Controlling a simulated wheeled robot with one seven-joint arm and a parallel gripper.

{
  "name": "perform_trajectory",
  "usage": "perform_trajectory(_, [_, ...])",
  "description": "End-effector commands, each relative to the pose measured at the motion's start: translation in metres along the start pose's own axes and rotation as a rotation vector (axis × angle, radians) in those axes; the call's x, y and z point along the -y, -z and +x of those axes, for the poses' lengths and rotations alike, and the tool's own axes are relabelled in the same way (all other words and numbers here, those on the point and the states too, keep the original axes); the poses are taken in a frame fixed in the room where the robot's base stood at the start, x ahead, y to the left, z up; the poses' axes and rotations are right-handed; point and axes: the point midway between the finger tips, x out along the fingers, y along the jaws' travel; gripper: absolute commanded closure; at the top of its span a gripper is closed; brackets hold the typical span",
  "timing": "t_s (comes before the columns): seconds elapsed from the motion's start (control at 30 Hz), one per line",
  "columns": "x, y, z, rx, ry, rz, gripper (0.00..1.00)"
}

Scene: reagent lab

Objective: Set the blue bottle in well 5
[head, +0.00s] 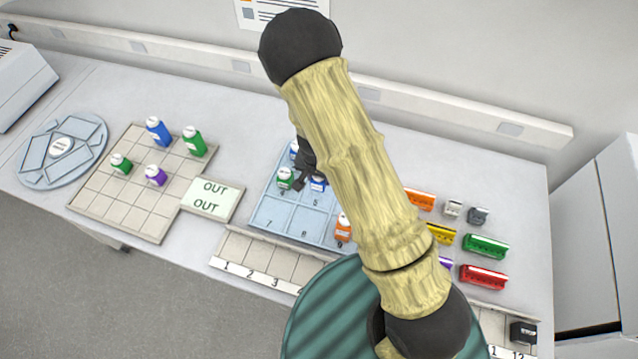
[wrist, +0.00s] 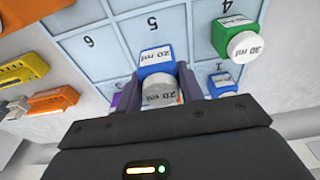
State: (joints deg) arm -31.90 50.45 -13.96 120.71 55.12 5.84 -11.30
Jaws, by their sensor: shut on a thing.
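The blue bottle (wrist: 154,58), with a white cap and a "20 ml" label, is between the fingers of my gripper (wrist: 160,88), which is shut on it. In the head view the blue bottle (head: 319,185) shows beside my dark gripper (head: 303,180), partly hidden by it. The bottle is at well 5 (wrist: 153,24) of the pale blue numbered tray (head: 268,212), just beside the printed 5. I cannot tell whether its base touches the well floor.
A green bottle (wrist: 234,34) stands in well 4, and another blue bottle (wrist: 222,82) in well 1. An orange bottle (head: 343,229) is in well 9. At left, a beige grid (head: 134,212) holds several bottles. Coloured racks (head: 484,276) lie right of my arm.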

Motion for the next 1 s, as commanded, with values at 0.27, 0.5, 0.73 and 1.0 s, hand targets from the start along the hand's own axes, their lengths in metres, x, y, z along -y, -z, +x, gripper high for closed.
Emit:
perform_trajectory(0.27, [-0.001, -0.005, 0.032, 0.004, -0.002, 0.004, 0.85])
perform_trajectory(0.5, [0.001, -0.007, 0.041, 0.001, 0.001, -0.002, 0.85])
perform_trajectory(0.73, [-0.001, -0.006, 0.044, 0.001, 0.0, 0.003, 0.85])
perform_trajectory(1.0, [-0.003, -0.005, 0.044, 0.001, -0.001, 0.007, 0.41])
